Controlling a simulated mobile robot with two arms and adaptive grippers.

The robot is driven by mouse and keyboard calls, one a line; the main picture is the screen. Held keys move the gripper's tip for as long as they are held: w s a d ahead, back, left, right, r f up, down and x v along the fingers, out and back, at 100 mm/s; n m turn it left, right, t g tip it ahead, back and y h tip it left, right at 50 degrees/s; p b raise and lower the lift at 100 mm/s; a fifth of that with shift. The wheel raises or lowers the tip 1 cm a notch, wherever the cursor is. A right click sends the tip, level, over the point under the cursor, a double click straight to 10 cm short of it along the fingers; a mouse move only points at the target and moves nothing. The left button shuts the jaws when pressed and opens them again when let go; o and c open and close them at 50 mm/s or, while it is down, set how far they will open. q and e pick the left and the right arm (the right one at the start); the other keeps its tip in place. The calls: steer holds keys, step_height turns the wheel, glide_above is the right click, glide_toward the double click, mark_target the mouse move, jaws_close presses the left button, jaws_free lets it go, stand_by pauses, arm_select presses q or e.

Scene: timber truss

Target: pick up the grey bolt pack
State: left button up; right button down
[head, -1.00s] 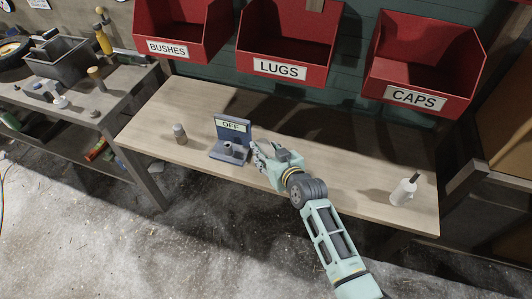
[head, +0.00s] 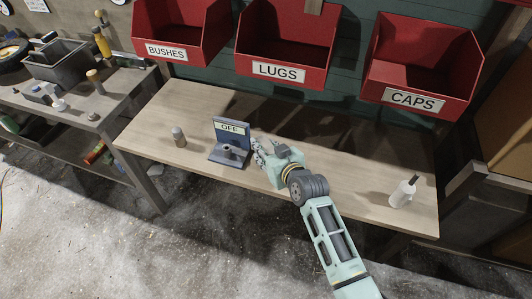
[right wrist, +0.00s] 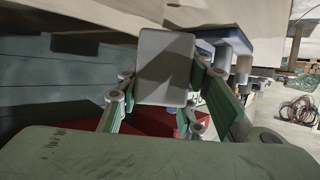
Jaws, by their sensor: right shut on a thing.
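My right gripper (head: 257,150) is just right of the blue stand with the "OFF" label (head: 232,128), over the wooden bench. In the right wrist view a plain grey block (right wrist: 166,62), which looks like the grey bolt pack, sits between the green-sided fingers of the right gripper (right wrist: 170,92). The fingers are closed on it. In the head view I cannot make out the pack at the fingertips, and the gripper partly hides that spot. My left gripper is not in view.
Red bins labelled BUSHES (head: 180,30), LUGS (head: 287,40) and CAPS (head: 422,70) hang behind. The bench between gripper and bottle is clear.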

steer(key=s+d+r+n+g+y, duration=0.1)
steer(key=s+d+r, duration=0.45)
steer(key=d, duration=0.35)
steer(key=s+d+r+n+y, duration=0.1)
steer(key=s+d+r, duration=0.45)
steer(key=d, duration=0.35)
steer(key=s+d+r+n+g+y, duration=0.1)
steer(key=s+r+n+g+y, duration=0.2)
steer(key=s+r, duration=0.4)
steer(key=s+b, duration=0.1)
steer(key=s, duration=0.2)
steer(key=shift+d+n, duration=0.2)
steer(key=shift+n, duration=0.1)
steer(key=shift+w+r, duration=0.15)
